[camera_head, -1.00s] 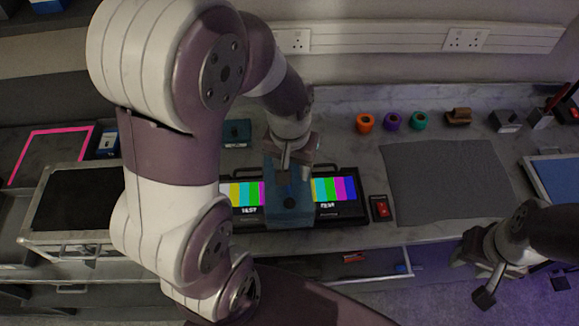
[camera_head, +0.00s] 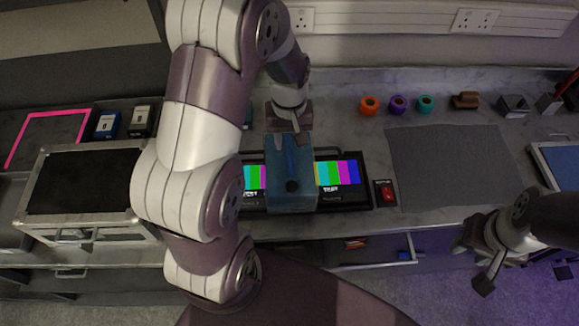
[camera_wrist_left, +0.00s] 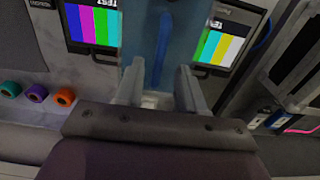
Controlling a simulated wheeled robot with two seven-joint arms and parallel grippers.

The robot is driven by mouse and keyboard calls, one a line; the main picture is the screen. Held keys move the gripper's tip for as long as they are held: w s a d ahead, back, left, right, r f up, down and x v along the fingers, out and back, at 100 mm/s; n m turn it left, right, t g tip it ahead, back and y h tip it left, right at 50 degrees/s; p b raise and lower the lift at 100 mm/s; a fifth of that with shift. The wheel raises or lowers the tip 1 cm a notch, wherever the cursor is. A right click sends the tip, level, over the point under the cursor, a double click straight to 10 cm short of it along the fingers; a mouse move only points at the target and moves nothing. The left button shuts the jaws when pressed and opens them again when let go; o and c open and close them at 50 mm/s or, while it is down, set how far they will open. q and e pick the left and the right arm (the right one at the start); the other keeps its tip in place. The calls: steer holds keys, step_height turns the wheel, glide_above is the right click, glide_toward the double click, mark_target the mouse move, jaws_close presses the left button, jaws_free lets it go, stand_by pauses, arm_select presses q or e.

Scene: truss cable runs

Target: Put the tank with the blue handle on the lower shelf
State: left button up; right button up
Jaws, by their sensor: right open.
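A blue-grey box-shaped body (camera_head: 291,196), apparently the tank, stands on the worktop in front of a colour-bar screen, with a dark round spot on it. In the left wrist view a bright blue strip (camera_wrist_left: 161,45), likely its handle, lies ahead of and between my fingers. My left gripper (camera_head: 292,150) is over the body's upper part; in the wrist view its fingers (camera_wrist_left: 160,85) are spread, with clear gaps beside the strip. My right gripper (camera_head: 477,264) is open and empty at lower right. I cannot tell which surface is the lower shelf.
A metal-edged case (camera_head: 82,180) stands at left, near blue (camera_head: 107,125) and dark (camera_head: 143,120) labelled boxes. A red switch box (camera_head: 386,193) sits beside the screen (camera_head: 340,174). A grey mat (camera_head: 455,165) is clear. An open drawer (camera_head: 375,252) juts out below.

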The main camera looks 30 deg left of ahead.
mark_target(290, 148)
arm_select(q)
step_height(290, 148, down, 5)
steer(key=shift+r+p, duration=0.2)
steer(key=shift+p, duration=0.45)
jaws_close()
steer(key=shift+w+r, duration=0.1)
stand_by(0.8)
